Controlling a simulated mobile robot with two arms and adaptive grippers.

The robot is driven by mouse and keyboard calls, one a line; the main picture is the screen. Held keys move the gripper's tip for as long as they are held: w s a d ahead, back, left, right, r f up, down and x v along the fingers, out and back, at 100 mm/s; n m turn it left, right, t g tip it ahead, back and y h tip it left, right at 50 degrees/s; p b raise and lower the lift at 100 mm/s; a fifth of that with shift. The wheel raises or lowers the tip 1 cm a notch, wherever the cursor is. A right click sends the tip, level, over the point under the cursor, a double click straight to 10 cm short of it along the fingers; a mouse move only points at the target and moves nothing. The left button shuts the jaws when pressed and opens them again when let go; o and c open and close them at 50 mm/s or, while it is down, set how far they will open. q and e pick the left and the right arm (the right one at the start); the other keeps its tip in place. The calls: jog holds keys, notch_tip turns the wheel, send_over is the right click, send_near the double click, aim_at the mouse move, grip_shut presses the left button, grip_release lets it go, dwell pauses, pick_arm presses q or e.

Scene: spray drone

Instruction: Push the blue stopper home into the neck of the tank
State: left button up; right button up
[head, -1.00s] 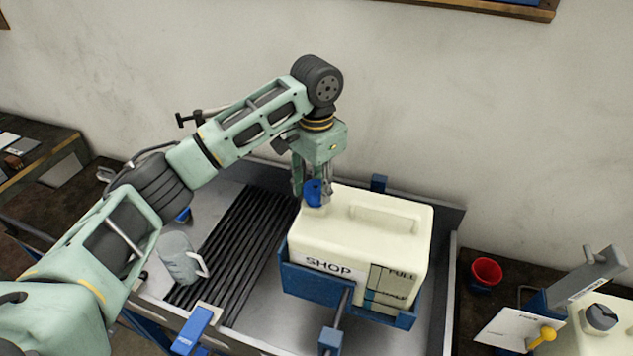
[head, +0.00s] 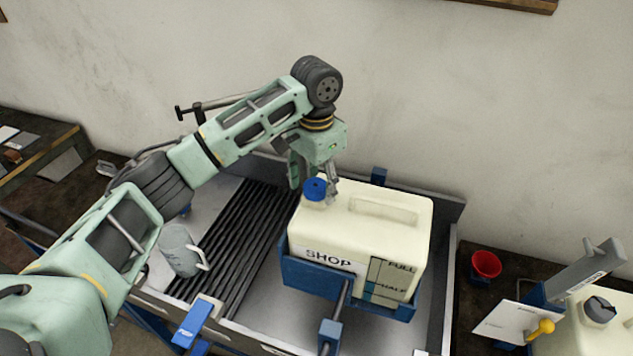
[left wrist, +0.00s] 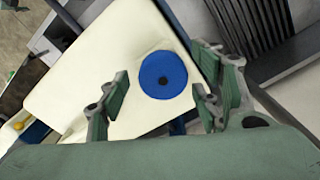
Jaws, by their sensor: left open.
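The cream tank (head: 385,240) with the label SHOP stands in a blue holder (head: 310,278) in the grey tray. The blue stopper (head: 315,189) sits upright at the tank's top left corner. In the left wrist view the stopper (left wrist: 163,75) shows from above as a blue disc with a small dark hole; the neck under it is hidden. My left gripper (head: 314,182) is open, right at the stopper in the head view. In the left wrist view its fingers (left wrist: 155,108) are spread, with the stopper just beyond them and no finger visibly touching it. My right gripper is not in view.
A grey mug (head: 180,250) stands left of a black ribbed mat (head: 235,240). A red cup (head: 486,266) and a second cream container (head: 590,330) are to the right, outside the tray (head: 448,270). The wall is close behind.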

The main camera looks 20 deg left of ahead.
aim_at(316, 186)
pick_arm(q)
notch_tip(316, 186, up, 12)
dwell(0.6)
jog(key=shift+f, duration=0.1)
dwell(0.4)
